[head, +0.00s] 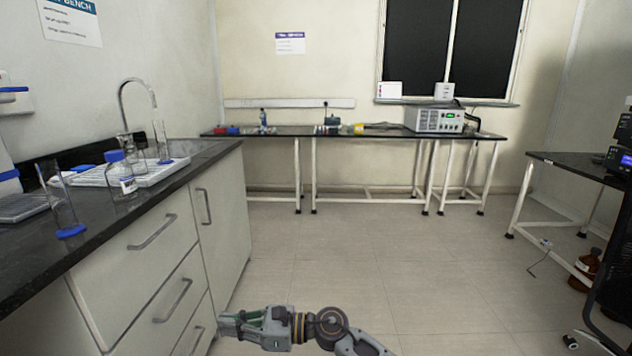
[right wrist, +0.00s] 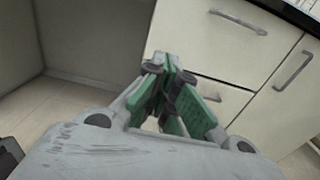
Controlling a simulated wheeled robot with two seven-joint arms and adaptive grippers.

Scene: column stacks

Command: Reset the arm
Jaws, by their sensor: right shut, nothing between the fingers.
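My right gripper (head: 226,324) shows at the bottom of the head view, low in front of the drawer cabinet. Its arm comes in from the lower right and the gripper points left. In the right wrist view the same gripper (right wrist: 168,72) shows its green-padded fingers closed together with nothing between them. Behind it are the pale drawer fronts (right wrist: 215,60) with grey handles. My left gripper does not show in either view.
A black-topped bench (head: 150,190) with drawers (head: 140,250) runs along the left, carrying a blue-capped bottle (head: 121,175) and glass cylinders. A long table (head: 360,134) stands at the back wall, another table (head: 570,165) at the right. The middle floor (head: 400,260) is clear.

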